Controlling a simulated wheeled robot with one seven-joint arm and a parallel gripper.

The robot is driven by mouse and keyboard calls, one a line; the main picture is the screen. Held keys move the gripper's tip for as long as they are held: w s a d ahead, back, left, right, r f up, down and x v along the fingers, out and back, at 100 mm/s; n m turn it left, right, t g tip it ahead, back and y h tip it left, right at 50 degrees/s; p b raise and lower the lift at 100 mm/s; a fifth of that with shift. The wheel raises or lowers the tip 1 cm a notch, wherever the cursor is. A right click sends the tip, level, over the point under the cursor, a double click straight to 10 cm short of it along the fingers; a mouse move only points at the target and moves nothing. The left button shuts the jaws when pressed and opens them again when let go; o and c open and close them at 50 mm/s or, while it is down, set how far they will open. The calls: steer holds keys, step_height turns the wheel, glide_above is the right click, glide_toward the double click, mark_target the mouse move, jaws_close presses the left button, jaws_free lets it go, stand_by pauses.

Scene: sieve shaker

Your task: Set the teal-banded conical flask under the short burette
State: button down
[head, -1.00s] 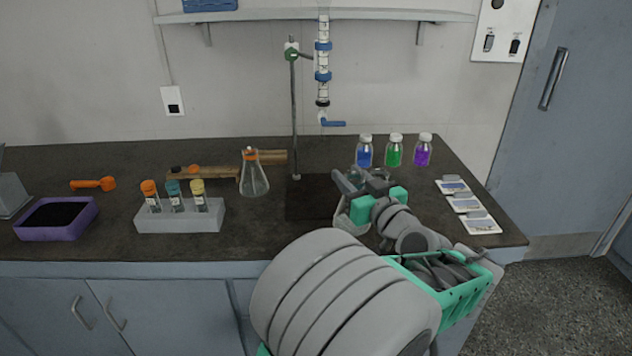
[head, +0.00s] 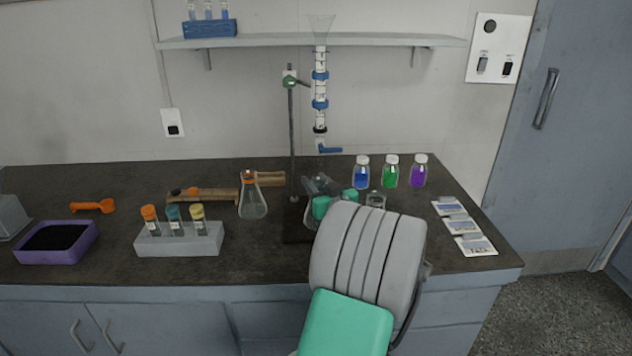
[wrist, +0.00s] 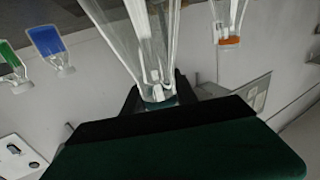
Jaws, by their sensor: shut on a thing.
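The burette (head: 320,90), with blue bands and a blue stopcock, hangs clamped on a stand with a green clamp. Its lower end is above the dark stand base (head: 296,236). My gripper (head: 322,190) is just below the burette, over the base, and is shut on the clear conical flask. In the wrist view, the flask (wrist: 136,32) is between the fingers, with a teal band (wrist: 160,104) at its neck. In the head view, my gripper and arm hide much of the flask. I cannot tell whether it touches the base.
An orange-banded flask (head: 253,204) stands left of the stand. A tube rack (head: 180,240), purple tray (head: 56,243) and orange scoop (head: 92,206) lie further left. Blue (head: 362,173), green (head: 391,172) and purple (head: 419,172) bottles stand at right. A small clear glass vessel (head: 376,199) is beside my gripper.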

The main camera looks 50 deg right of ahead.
steer(key=c, duration=1)
jaws_free()
steer(key=shift+o, duration=0.2)
steer(key=shift+r, duration=0.1)
steer(key=shift+s+a, duration=0.1)
steer(key=shift+s, duration=0.1)
steer(key=b+v, duration=0.2)
steer(key=v, duration=0.9)
steer(key=shift+s+a, duration=0.25)
